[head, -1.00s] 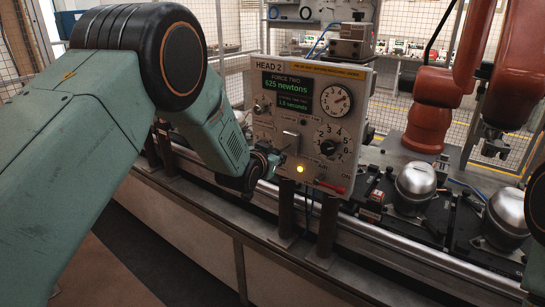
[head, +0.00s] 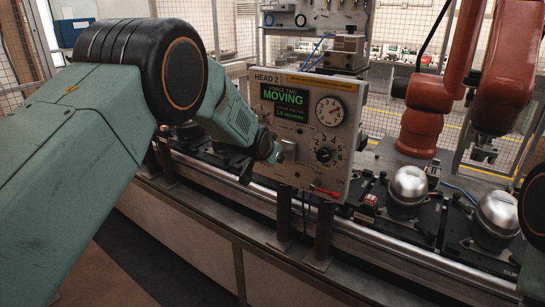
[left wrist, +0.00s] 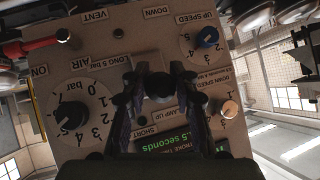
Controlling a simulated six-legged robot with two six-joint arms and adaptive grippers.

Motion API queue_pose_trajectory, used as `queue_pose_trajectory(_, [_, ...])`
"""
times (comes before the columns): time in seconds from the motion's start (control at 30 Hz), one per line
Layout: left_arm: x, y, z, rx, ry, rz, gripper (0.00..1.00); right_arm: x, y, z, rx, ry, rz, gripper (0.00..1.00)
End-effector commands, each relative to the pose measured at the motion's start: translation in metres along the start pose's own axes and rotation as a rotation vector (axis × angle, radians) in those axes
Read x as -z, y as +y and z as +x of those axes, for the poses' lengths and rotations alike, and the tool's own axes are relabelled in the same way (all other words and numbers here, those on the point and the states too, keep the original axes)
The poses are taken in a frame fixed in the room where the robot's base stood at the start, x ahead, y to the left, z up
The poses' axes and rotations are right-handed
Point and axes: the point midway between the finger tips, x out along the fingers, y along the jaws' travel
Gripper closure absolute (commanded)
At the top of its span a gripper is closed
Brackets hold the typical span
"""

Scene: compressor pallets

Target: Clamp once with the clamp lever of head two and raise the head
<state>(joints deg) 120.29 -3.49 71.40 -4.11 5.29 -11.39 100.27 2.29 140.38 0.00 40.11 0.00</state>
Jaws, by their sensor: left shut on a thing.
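In the left wrist view the panel (left wrist: 85,65) appears upside down. There the left gripper (left wrist: 159,88) has its fingers on both sides of a dark lever end, beside the partly covered "CLAMP UP" label. The fingers hide much of the lever. My right gripper is out of view.
A round gauge (head: 330,110), a numbered knob (head: 324,154) and a red lever (head: 326,192) sit close by on the box. Silver compressors (head: 408,185) stand on black pallets at right. An orange robot arm (head: 430,95) is behind them. A rail (head: 390,255) runs along the front.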

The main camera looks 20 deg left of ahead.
Motion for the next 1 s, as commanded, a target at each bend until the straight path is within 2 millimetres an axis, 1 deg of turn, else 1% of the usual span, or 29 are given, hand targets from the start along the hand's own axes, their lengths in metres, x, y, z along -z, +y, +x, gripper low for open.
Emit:
queue_pose_trajectory(0.3, [0.007,-0.001,-0.004,-0.015,-0.108,0.03,1.0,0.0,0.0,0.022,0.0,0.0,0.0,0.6])
queue_pose_trajectory(0.5, [0.009,-0.002,-0.009,-0.018,-0.148,0.04,1.0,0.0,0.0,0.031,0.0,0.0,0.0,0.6])
queue_pose_trajectory(1.0, [0.012,-0.003,-0.014,-0.018,-0.162,0.043,1.0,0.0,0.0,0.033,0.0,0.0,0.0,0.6])
